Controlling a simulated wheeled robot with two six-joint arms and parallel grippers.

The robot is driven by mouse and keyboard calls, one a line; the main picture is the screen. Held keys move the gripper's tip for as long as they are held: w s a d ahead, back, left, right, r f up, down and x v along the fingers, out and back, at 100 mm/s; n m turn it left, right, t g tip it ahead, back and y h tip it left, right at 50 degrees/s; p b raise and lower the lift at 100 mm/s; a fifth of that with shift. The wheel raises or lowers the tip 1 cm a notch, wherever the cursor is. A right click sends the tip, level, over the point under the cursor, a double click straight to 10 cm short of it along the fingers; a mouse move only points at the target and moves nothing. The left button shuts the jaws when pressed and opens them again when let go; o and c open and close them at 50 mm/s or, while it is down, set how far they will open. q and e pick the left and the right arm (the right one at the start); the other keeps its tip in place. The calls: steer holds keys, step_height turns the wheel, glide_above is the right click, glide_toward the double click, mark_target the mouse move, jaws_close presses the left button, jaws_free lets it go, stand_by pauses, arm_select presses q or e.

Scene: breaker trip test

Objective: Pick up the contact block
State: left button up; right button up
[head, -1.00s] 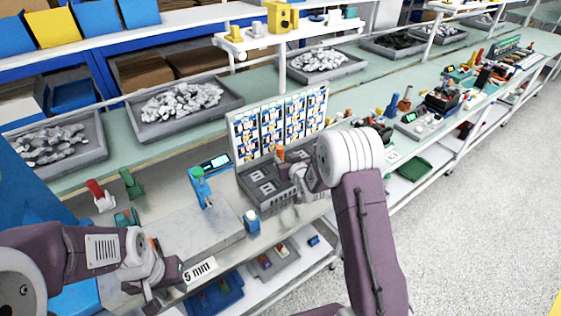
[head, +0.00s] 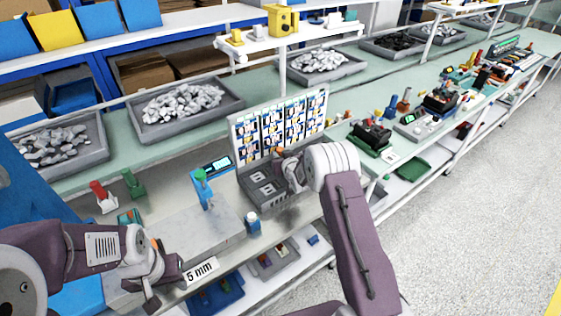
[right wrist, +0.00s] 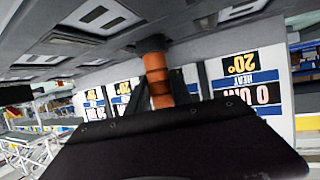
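I cannot tell for certain which part is the contact block. A grey fixture (head: 262,190) with square sockets sits on the bench in front of the picture board. My right gripper (head: 292,172) is low over its right end. In the right wrist view an orange-brown cylinder (right wrist: 158,80) with a dark end stands at the grey fixture (right wrist: 70,40), between dark fingers of my right gripper (right wrist: 160,92). Whether they grip it is unclear. My left gripper (head: 162,288) is at the bench front by the "5 mm" label (head: 201,271), apart from the fixture; its finger gap is unclear.
The picture board (head: 280,125) stands right behind the fixture. A blue-green upright tool (head: 203,188) and a blue-white bottle (head: 253,223) stand to its left. A grey plate (head: 205,232) lies nearer. A dark device on a green base (head: 372,138) is to the right.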

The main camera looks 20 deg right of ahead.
jaws_close()
stand_by(1.1)
